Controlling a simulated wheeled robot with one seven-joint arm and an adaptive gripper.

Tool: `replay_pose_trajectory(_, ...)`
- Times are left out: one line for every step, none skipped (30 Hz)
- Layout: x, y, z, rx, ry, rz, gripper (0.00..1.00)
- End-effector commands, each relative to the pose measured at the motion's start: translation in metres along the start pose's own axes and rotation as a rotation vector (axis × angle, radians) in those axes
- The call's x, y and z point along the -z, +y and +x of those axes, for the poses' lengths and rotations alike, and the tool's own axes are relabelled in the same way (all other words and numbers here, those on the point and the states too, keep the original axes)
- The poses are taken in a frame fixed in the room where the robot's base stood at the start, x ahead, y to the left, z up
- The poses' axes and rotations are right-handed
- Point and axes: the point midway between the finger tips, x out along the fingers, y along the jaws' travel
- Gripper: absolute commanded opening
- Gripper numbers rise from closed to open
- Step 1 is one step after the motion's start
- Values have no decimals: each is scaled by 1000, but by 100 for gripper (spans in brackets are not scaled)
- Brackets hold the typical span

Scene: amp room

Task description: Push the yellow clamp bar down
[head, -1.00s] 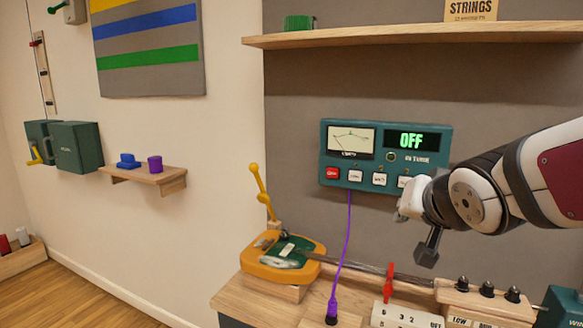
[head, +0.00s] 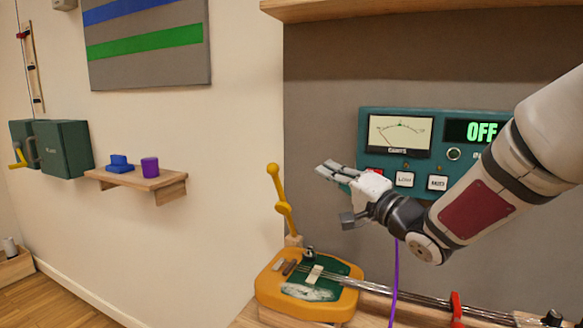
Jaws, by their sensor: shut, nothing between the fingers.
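The yellow clamp bar (head: 281,203) stands up, tilted slightly left, at the back of a yellow base with a green top (head: 274,291). A round knob tops the bar. My gripper (head: 330,171) is shut and empty. In the picture it is to the right of the bar's upper part, apart from it, in front of the teal meter panel's left edge. Its fingers point left. The base sits on a wooden block on the bench, and a metal rod (head: 385,290) runs right from it.
The teal panel (head: 395,165) on the grey wall reads OFF; my arm hides part of it. A purple cable (head: 394,285) hangs below it. A red clip (head: 456,309) sits on the rod. A small shelf (head: 140,182) holds blue and purple pieces at left.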

Motion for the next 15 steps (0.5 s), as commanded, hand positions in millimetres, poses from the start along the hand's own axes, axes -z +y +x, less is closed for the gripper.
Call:
replay_pose_trajectory(0,0,0,4,-1,4,0)
replay_pose_trajectory(0,0,0,5,-2,5,0)
replay_pose_trajectory(0,0,0,5,-2,5,0)
replay_pose_trajectory(0,0,0,5,-2,5,0)
replay_pose_trajectory(0,0,0,5,-2,4,0)
replay_pose_trajectory(0,0,0,4,-1,4,0)
replay_pose_trajectory(0,0,0,4,-1,4,0)
replay_pose_trajectory(0,0,0,4,-1,4,0)
replay_pose_trajectory(0,0,0,4,-1,4,0)
replay_pose_trajectory(0,0,1,4,-1,3,0)
replay_pose_trajectory(0,0,1,4,-1,3,0)
replay_pose_trajectory(0,0,3,4,-2,3,0)
replay_pose_trajectory(0,0,5,5,-2,3,0)
replay_pose_trajectory(0,0,8,5,-2,3,0)
replay_pose_trajectory(-1,0,12,4,-3,3,0)
